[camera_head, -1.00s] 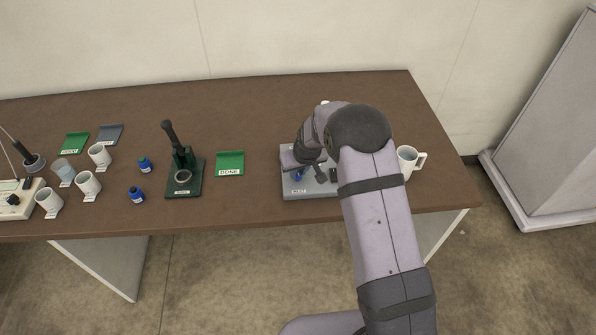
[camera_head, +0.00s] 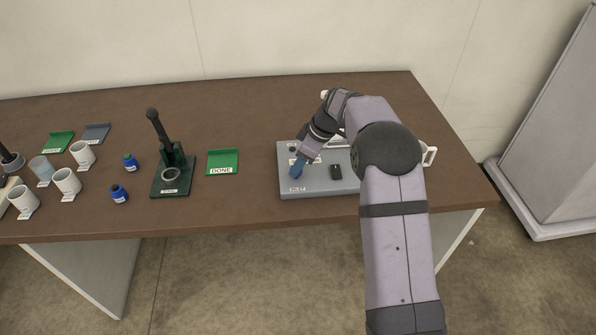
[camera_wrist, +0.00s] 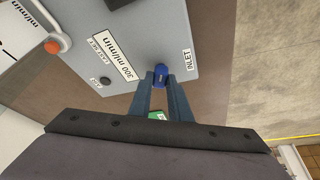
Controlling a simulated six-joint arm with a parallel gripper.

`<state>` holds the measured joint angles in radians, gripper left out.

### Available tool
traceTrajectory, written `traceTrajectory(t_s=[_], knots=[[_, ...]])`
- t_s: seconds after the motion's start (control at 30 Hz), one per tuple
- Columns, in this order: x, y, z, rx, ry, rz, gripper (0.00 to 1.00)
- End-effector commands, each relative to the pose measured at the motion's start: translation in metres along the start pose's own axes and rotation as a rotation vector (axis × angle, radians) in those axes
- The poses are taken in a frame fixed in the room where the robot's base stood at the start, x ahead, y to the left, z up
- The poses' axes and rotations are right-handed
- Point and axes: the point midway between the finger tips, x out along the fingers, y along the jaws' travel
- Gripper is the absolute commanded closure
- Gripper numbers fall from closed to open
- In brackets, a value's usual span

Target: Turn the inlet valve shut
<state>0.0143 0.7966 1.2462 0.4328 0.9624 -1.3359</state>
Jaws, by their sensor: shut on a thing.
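The grey valve panel (camera_head: 318,185) lies on the table, with a label reading INLET near its front left corner. The blue inlet valve handle (camera_wrist: 161,75) shows in the wrist view beside the INLET label on the panel (camera_wrist: 195,22). My gripper (camera_head: 297,171) reaches down to the panel's front left. In the wrist view my gripper (camera_wrist: 161,84) has its two fingers closed around the blue handle. In the head view the handle is mostly hidden by the fingers.
A black switch (camera_head: 336,171) stands on the panel right of my gripper. A green DONE tray (camera_head: 222,160) and a dark green press-like stand (camera_head: 172,172) are to the left. A white mug (camera_head: 430,155) is partly hidden behind my arm.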

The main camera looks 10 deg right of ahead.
Motion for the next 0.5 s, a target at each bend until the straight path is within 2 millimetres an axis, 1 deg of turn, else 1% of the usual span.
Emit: traceTrajectory(t_s=[0.2, 0.5], knots=[[-0.0010, 0.0025, -0.0006, -0.181, 0.000, -0.074, 1.00], [-0.0013, 0.0037, -0.0010, -0.365, -0.001, -0.150, 1.00]])
